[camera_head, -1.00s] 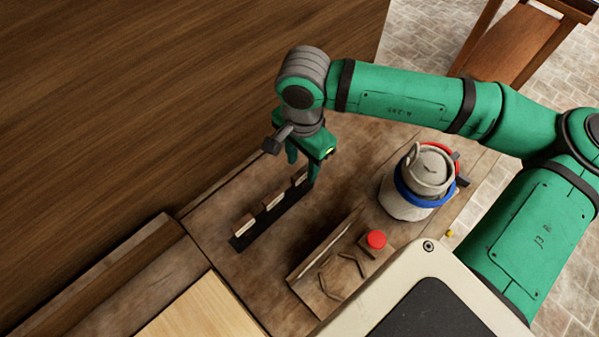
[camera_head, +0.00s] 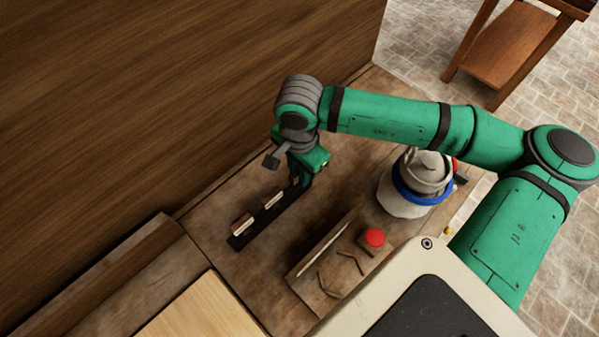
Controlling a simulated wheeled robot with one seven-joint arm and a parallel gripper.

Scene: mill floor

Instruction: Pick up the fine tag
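A black rack strip (camera_head: 262,222) lies on the worktop beside the tall wooden wall. Two small wooden tags with pale labels show on it, a near tag (camera_head: 243,225) and a middle tag (camera_head: 273,200). I cannot read the labels, so I cannot tell which is the fine tag. My gripper (camera_head: 299,180) points down at the far end of the strip, where its fingers hide the third tag. I cannot see whether the fingers are shut on that tag.
A wooden board (camera_head: 318,285) with a red button (camera_head: 375,238) lies right of the strip. A white and grey pot-like machine (camera_head: 402,205) with a blue ring stands behind it, close under my arm. Bare worktop lies between strip and board.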

